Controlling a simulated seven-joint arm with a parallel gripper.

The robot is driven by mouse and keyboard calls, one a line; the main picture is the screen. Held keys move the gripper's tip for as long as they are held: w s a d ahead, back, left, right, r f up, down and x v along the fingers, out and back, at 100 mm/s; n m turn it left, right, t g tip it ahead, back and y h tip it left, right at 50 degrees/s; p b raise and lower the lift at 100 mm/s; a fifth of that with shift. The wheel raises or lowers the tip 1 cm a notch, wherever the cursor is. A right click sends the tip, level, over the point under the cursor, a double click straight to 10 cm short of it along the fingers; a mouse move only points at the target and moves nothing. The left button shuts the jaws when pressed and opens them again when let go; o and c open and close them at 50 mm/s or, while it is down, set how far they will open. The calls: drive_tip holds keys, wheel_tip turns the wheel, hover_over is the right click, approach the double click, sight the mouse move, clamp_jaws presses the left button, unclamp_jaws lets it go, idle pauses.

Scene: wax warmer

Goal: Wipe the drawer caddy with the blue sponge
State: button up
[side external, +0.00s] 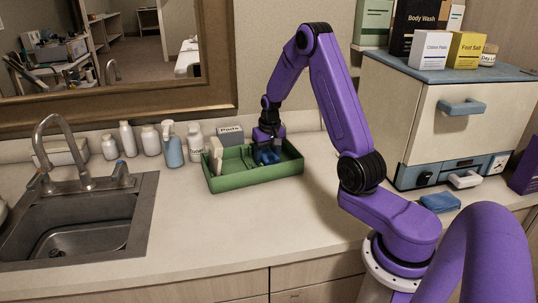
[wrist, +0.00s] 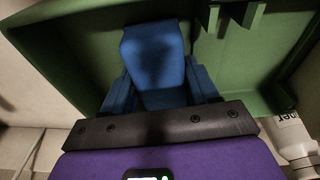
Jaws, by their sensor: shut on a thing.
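The drawer caddy is a green open tray (side external: 232,184) on the counter against the wall. Its green inside (wrist: 250,85) fills much of the wrist view. My gripper (side external: 267,150) points down into the caddy's right part. In the wrist view its blue fingers (wrist: 160,80) are shut on a blue block, the blue sponge (wrist: 152,50). The sponge sits between the fingers, low inside the caddy. I cannot tell whether it touches the floor or wall of the caddy. The sponge's far underside is hidden.
A pale upright item (side external: 216,155) stands at the caddy's left end. Several bottles, including a blue spray bottle (side external: 172,146), stand left of it. A sink (side external: 80,222) is farther left. A white-and-blue cabinet (side external: 440,120) and a folded blue cloth-like piece (side external: 440,203) are at right. The front counter is clear.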

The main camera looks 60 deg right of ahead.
sight(264, 149)
drive_tip(key=shift+w, duration=0.25)
idle(0.4)
drive_tip(key=shift+w+d+r, duration=0.2)
drive_tip(key=shift+w+d, duration=0.65)
drive_tip(key=shift+w, duration=0.2)
drive_tip(key=shift+f, duration=0.15)
drive_tip(key=shift+d, duration=0.1)
drive_tip(key=shift+s+d, duration=0.7)
drive_tip(key=shift+d, duration=0.15)
drive_tip(key=shift+s+d, duration=0.65)
drive_tip(key=shift+d, duration=0.2)
